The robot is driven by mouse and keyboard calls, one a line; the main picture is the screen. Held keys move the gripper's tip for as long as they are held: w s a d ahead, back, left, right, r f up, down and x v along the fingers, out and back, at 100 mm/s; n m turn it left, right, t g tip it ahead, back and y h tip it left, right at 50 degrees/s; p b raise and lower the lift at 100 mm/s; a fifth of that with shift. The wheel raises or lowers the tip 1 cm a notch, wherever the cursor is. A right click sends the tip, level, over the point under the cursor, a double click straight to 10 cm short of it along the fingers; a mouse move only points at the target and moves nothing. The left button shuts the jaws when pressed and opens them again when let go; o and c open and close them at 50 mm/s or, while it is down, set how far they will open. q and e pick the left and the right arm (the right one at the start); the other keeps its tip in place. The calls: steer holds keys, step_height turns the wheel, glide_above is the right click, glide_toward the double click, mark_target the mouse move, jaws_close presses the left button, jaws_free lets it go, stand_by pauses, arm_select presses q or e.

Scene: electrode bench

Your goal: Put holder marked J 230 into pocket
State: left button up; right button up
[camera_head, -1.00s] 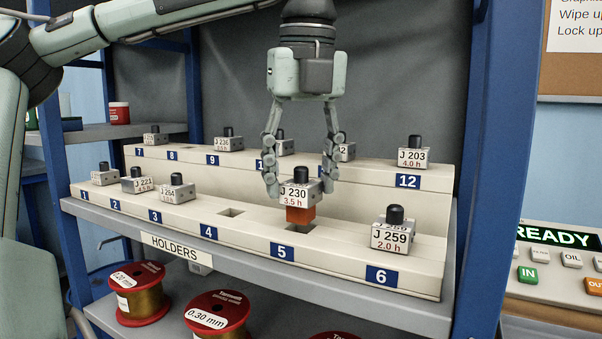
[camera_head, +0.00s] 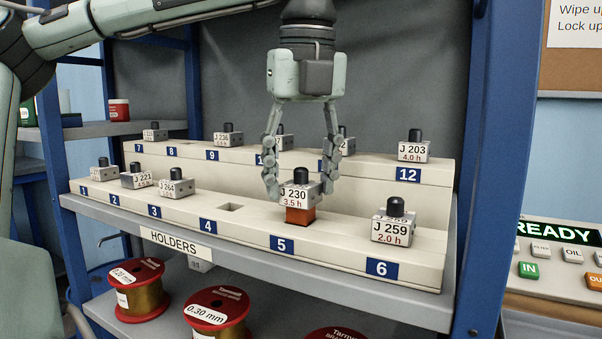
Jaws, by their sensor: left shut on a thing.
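The holder marked J 230 (camera_head: 294,196) is a grey block with a black knob on top, a label reading 3.5 h and an orange-brown lower part. My left gripper (camera_head: 301,190) is shut on it from above, one finger on each side. The holder is upright over pocket 5 (camera_head: 296,223) in the front row of the cream rack (camera_head: 335,243). Its lower part seems to be at the mouth of the pocket; how deep it sits I cannot tell. My right gripper is not in view.
Holder J 259 (camera_head: 393,226) stands at position 6, right of my left gripper. Pocket 4 (camera_head: 230,207) is empty. Holder J 203 (camera_head: 413,152) and several others stand in the back row. Wire spools (camera_head: 217,309) lie on the shelf below.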

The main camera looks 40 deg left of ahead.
arm_select(q)
steer(key=shift+f+b, duration=0.85)
steer(key=shift+f, duration=0.25)
steer(key=o, duration=1.7)
steer(key=shift+c, duration=0.2)
steer(key=shift+s+d+r, duration=0.1)
steer(key=shift+d+r, duration=0.05)
steer(key=shift+r, duration=1.1)
steer(key=shift+s+d+r, duration=0.1)
steer(key=shift+d+r, duration=0.1)
steer(key=shift+r, duration=1.05)
steer(key=shift+s+d+r, duration=0.1)
steer(key=shift+d+r, duration=0.05)
steer(key=shift+r, duration=1.1)
